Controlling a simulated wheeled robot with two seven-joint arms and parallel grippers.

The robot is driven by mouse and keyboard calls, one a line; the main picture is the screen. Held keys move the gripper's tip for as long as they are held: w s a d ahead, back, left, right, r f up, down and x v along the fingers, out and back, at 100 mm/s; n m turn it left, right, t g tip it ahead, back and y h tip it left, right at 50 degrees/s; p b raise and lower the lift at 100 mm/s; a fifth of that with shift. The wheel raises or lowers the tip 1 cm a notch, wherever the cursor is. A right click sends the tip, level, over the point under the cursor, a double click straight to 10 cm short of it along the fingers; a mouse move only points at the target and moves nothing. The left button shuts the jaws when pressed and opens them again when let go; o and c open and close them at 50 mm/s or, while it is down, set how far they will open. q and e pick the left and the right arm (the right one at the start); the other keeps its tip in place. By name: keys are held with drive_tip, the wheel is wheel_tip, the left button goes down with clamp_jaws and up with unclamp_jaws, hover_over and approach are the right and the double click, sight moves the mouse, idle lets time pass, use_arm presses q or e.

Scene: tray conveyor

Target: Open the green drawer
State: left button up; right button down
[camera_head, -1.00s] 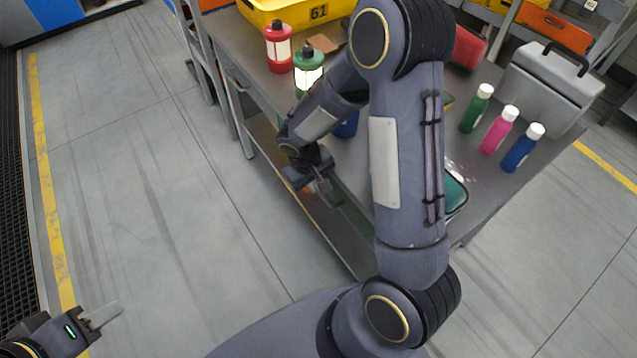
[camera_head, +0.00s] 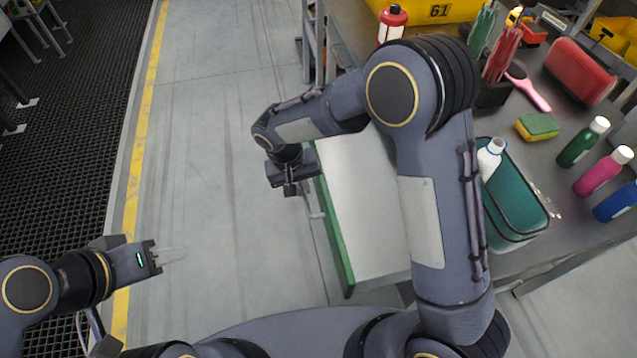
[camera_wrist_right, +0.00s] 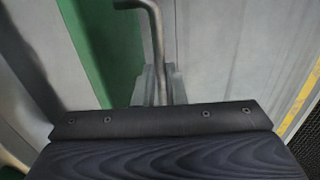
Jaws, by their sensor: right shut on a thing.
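The green drawer (camera_head: 335,245) stands out from the table, with a wide pale surface (camera_head: 365,200) showing behind its green front. Its green front also shows in the right wrist view (camera_wrist_right: 103,45). A bent metal handle (camera_wrist_right: 156,35) is on that front. My right gripper (camera_head: 291,190) is at the outer side of the front, and its fingers (camera_wrist_right: 154,86) are shut on the handle. My right arm hides part of the drawer and table. My left gripper (camera_head: 178,253) hangs over the floor at the left, away from the drawer; its finger gap is not clear.
The table (camera_head: 550,160) carries a teal basket (camera_head: 515,200) with a white bottle, several coloured bottles, a sponge (camera_head: 538,127), a red case (camera_head: 580,72) and a yellow bin (camera_head: 455,12). The floor left of the drawer is clear.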

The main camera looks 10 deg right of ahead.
drive_tip(key=shift+a, duration=0.25)
drive_tip(key=c, duration=1.8)
unclamp_jaws()
drive_tip(key=shift+o, duration=0.2)
wheel_tip(320, 180, up, 8)
drive_tip(key=a, duration=0.1)
drive_tip(key=shift+a+f, duration=0.15)
drive_tip(key=shift+a, duration=0.05)
